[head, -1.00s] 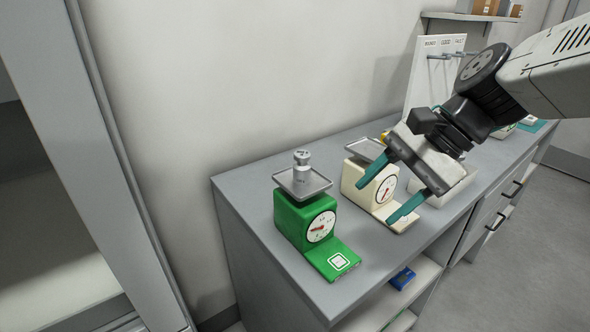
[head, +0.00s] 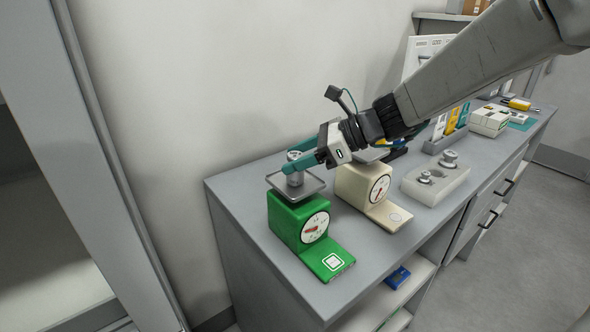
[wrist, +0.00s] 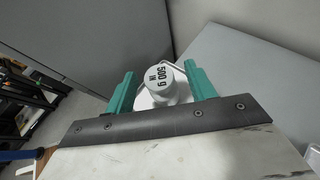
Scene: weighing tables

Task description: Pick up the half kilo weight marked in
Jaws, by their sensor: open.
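The half kilo weight (wrist: 161,84) is a pale cylinder with a knob, its top marked "500 g IN" in the wrist view. In the head view the weight (head: 294,177) stands upright on the square metal pan (head: 314,187) of the green scale (head: 283,222), partly hidden by a finger. My gripper (head: 289,158) is open at the pan, its two teal fingers on either side of the weight. In the wrist view my gripper (wrist: 163,88) has the weight between its fingers, with no clear contact.
A cream scale (head: 352,187) stands right of the green one, its pan partly behind my gripper. Farther right is a pale block (head: 446,190) holding metal weights. The grey counter (head: 365,248) is clear in front of the scales. A wall rises behind.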

